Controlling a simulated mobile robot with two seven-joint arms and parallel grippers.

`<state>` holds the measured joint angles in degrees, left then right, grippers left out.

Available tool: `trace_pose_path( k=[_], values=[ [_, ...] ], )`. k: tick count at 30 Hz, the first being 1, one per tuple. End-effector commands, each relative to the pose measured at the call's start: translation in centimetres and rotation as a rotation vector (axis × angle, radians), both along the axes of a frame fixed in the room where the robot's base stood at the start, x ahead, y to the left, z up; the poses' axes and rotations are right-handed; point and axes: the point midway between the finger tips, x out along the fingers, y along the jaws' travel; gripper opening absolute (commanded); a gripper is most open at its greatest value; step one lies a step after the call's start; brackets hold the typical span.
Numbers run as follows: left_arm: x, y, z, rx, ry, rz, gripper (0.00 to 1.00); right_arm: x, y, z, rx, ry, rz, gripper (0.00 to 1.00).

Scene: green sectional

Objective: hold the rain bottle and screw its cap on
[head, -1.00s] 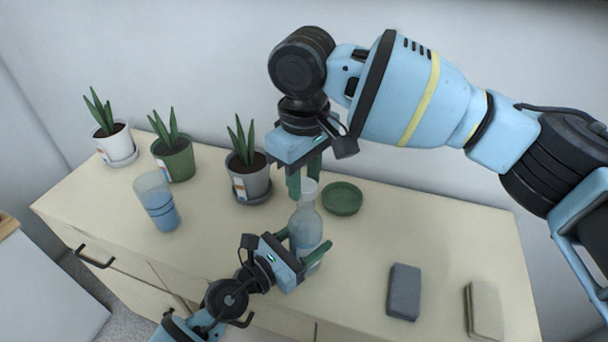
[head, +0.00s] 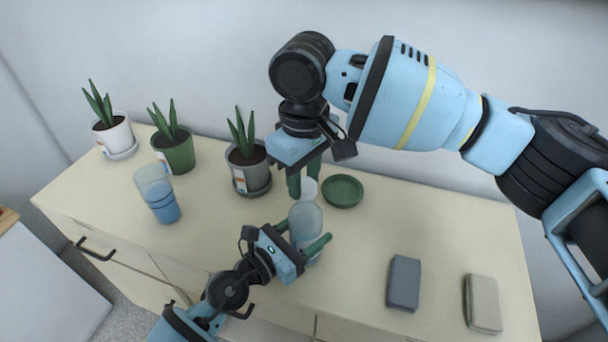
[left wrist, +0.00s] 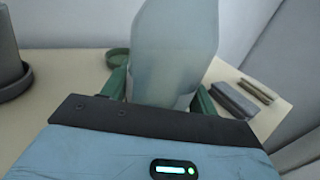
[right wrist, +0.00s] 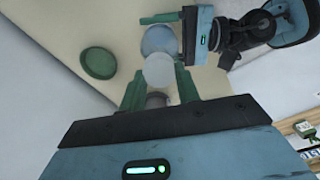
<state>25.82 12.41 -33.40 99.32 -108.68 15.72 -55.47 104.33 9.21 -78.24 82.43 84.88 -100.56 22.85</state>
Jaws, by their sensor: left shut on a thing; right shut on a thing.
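The bottle (head: 305,217) is translucent grey-blue and stands over the dresser top. My left gripper (head: 304,243) is shut around its body; the bottle (left wrist: 178,50) fills the upper middle of the left wrist view. My right gripper (head: 306,184) points down from above and is shut on a pale round cap (head: 309,190). In the right wrist view the cap (right wrist: 158,70) sits between the green fingers, with the bottle (right wrist: 160,40) partly behind it. The bottle's neck is hidden, and I cannot tell whether cap and bottle touch.
A green saucer (head: 342,192) lies just right of the cap. A grey potted plant (head: 250,172) stands close on the left, with green and white pots beyond. A clear cup with blue liquid (head: 160,199) stands left. Two blocks, grey (head: 403,281) and beige (head: 482,303), lie right.

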Motion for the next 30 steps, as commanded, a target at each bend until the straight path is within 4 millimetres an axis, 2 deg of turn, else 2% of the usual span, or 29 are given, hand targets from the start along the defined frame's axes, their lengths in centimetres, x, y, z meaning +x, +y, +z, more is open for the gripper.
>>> trace_pose_path(
  k=[21, 22, 26, 30],
  values=[
    [0.0, 0.0, 0.0, 0.000, 0.000, 0.000, 0.18, 0.0, 0.0, -1.1, 0.000, 0.000, 0.000, 0.11],
    [0.0, 0.0, 0.0, 0.000, 0.000, 0.000, 0.00, 0.0, 0.0, -1.2, 0.000, 0.000, 0.000, 0.11],
    [0.0, 0.0, 0.0, 0.000, 0.000, 0.000, 0.00, 0.0, 0.0, -1.2, 0.001, 0.001, -0.034, 0.11],
    [0.0, 0.0, 0.0, 0.000, 0.000, 0.000, 0.00, 0.0, 0.0, -1.2, 0.002, 0.002, -0.197, 0.11]
  ],
)
